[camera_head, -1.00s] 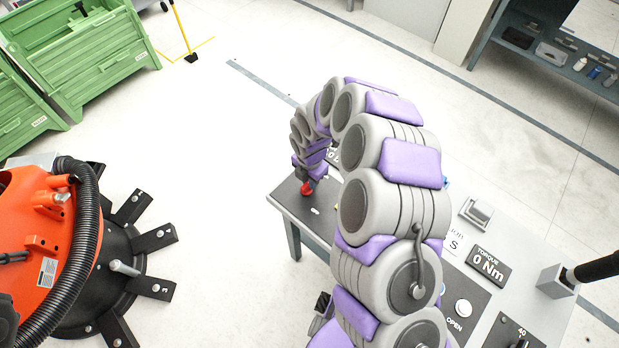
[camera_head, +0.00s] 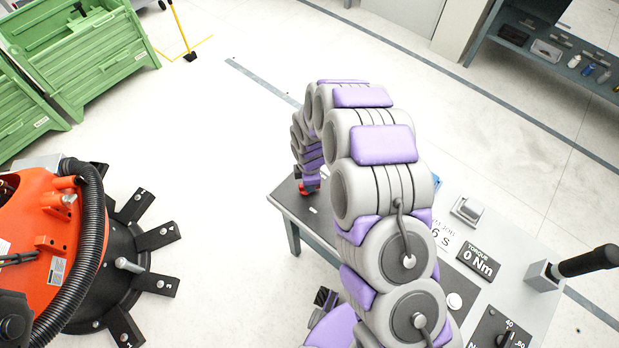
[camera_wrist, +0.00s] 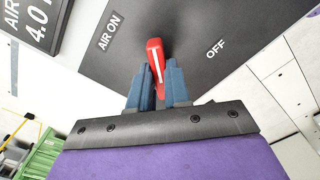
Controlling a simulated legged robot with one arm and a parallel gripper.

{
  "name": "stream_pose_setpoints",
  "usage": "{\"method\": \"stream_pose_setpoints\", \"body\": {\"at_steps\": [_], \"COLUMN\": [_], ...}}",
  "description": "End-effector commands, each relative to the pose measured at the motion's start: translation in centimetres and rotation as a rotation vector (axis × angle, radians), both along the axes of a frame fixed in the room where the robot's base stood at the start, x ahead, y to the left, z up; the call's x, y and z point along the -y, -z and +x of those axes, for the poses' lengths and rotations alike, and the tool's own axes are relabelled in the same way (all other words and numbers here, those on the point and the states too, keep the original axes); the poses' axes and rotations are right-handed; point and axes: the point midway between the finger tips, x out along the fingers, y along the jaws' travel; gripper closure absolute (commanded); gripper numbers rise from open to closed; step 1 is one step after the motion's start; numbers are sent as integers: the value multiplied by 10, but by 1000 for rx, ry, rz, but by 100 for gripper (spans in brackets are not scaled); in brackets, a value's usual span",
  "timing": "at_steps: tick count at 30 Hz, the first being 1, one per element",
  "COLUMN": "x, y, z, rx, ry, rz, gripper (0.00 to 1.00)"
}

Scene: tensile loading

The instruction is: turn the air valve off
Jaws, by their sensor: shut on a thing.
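The air valve handle (camera_wrist: 155,55) is red with a white stripe and stands out from a dark panel (camera_wrist: 190,22). The panel carries the label AIR ON on the left and OFF on the right. The handle points up between the two labels, tilted slightly left. My gripper (camera_wrist: 160,90) has its blue fingers on either side of the lower part of the handle and is shut on it. In the head view, my gripper (camera_head: 310,182) is at the table's far left corner, and a bit of the red handle (camera_head: 306,191) shows below it. My arm hides much of the panel there.
The table (camera_head: 478,232) holds a torque display (camera_head: 478,262), a dial (camera_head: 503,338) and a black-handled lever (camera_head: 585,262) at right. An orange machine with black radial arms (camera_head: 130,265) stands at left. Floor between is clear.

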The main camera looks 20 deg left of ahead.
Motion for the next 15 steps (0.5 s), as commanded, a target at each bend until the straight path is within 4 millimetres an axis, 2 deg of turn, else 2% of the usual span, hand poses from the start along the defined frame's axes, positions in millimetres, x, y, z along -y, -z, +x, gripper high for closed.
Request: {"method": "stream_pose_setpoints", "body": {"at_steps": [15], "x": [0], "y": [-3], "z": [-5], "rx": [6], "ry": [486], "rz": [6], "gripper": [100]}}
